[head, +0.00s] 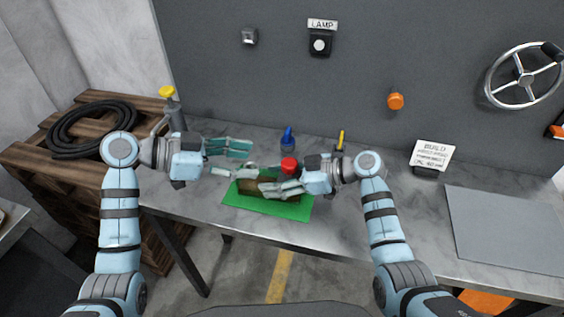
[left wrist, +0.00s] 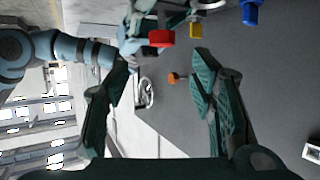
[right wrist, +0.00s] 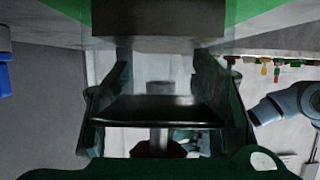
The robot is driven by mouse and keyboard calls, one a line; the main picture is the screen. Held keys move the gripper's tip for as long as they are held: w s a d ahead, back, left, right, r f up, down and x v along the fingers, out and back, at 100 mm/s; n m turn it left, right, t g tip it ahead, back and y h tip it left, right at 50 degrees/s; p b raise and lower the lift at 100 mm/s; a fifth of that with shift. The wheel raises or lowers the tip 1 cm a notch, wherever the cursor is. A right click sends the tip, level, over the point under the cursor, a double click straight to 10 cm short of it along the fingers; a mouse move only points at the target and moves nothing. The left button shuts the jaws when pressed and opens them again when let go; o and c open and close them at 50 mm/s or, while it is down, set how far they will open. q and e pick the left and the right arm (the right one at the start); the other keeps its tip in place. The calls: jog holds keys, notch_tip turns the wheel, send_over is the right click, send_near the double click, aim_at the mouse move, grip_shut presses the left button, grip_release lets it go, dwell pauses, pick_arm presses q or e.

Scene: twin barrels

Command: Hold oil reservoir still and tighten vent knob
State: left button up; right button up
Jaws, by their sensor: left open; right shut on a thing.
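The oil reservoir, a brownish block with clear parts (head: 262,201), stands on a green mat (head: 297,210) in the head view. A red knob (head: 289,166) sits above it and also shows in the left wrist view (left wrist: 162,38). My right gripper (head: 268,189) is shut on the reservoir from the right and covers part of it. In the right wrist view its fingers flank the clear part, with the brown block (right wrist: 158,20) beyond. My left gripper (head: 249,148) is open and empty, left of the red knob and apart from it; its spread fingers show in the left wrist view (left wrist: 162,70).
A blue-topped item (head: 288,138) and a yellow one (head: 341,140) stand behind the reservoir. A yellow-capped grey thing (head: 168,110) is behind my left arm. A sign (head: 432,156) and a grey plate (head: 505,228) are at right. An orange knob (head: 396,101) is on the panel.

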aim_at(285, 164)
pick_arm(q)
jog(key=x, duration=0.9)
jog(key=shift+w+d+f, duration=0.1)
jog(key=shift+d, duration=0.1)
jog(key=c, duration=1.2)
